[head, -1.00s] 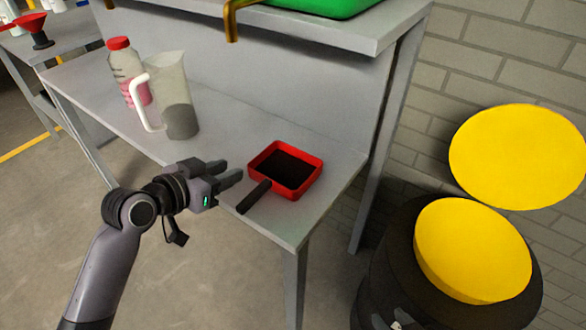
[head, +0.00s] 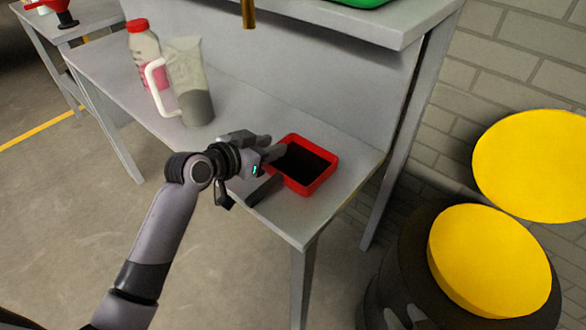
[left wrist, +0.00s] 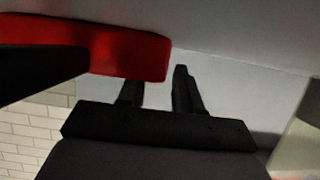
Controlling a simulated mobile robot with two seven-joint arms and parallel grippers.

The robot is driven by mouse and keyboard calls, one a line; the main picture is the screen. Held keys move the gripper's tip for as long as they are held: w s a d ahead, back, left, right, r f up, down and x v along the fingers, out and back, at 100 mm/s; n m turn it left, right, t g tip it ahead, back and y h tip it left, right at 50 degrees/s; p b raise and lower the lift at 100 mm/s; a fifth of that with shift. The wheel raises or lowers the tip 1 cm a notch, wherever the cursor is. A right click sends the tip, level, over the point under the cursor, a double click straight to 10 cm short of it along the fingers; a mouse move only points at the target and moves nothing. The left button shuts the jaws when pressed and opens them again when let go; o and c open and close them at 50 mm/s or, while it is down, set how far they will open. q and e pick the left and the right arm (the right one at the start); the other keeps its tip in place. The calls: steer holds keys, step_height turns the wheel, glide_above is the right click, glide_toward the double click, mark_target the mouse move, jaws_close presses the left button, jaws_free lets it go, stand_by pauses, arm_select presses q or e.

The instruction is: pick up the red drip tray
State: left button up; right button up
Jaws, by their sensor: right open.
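My left gripper (head: 274,147) is open at the tray's left rim. In the left wrist view its two fingers (left wrist: 158,88) stand apart with nothing held between them. The tray's red wall (left wrist: 125,55) shows there at upper left, its end close to the fingertips; I cannot tell if they touch. What looks like my right gripper (head: 397,316) shows partly at the bottom edge, in front of the dark drum.
A clear jug (head: 190,95) with a white handle and a red-capped bottle (head: 145,50) stand on the shelf (head: 235,115) behind and left. A dark drum with a yellow top (head: 490,260) stands right of the bench. A bench leg (head: 303,285) rises below the tray.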

arm_select(q)
steer(key=shift+w+d+f, duration=0.15)
steer(key=shift+w+d, duration=0.1)
steer(key=shift+w, duration=0.1)
jaws_close()
